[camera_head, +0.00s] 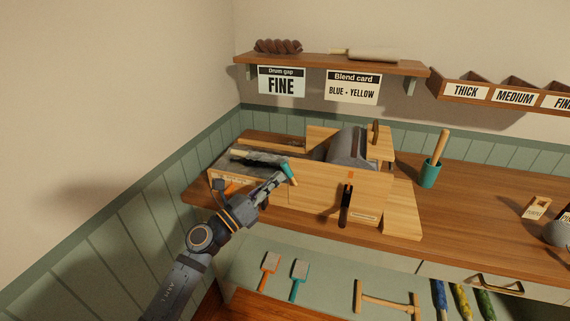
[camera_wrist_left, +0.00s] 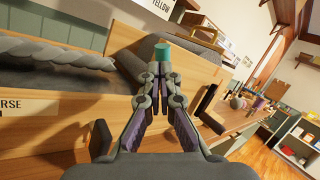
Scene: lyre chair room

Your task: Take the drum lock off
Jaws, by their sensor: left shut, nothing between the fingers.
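The wooden drum machine (camera_head: 325,186) sits on the bench, with a large grey drum (camera_head: 350,148) at its right. A teal-capped peg (camera_head: 288,172) stands at the machine's front edge; its cap (camera_wrist_left: 162,52) also shows in the left wrist view, just beyond my fingertips. A dark handle (camera_head: 345,206) hangs on the front panel below a small orange piece. I cannot tell from markings which part is the drum lock. My left gripper (camera_head: 281,178) is shut and empty, close beside the peg; contact is unclear. My right gripper is out of view.
A teal cup (camera_head: 429,173) with a wooden-handled tool stands right of the machine. A shelf (camera_head: 330,64) and labelled bins (camera_head: 505,94) hang on the wall. The bench's middle right is clear.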

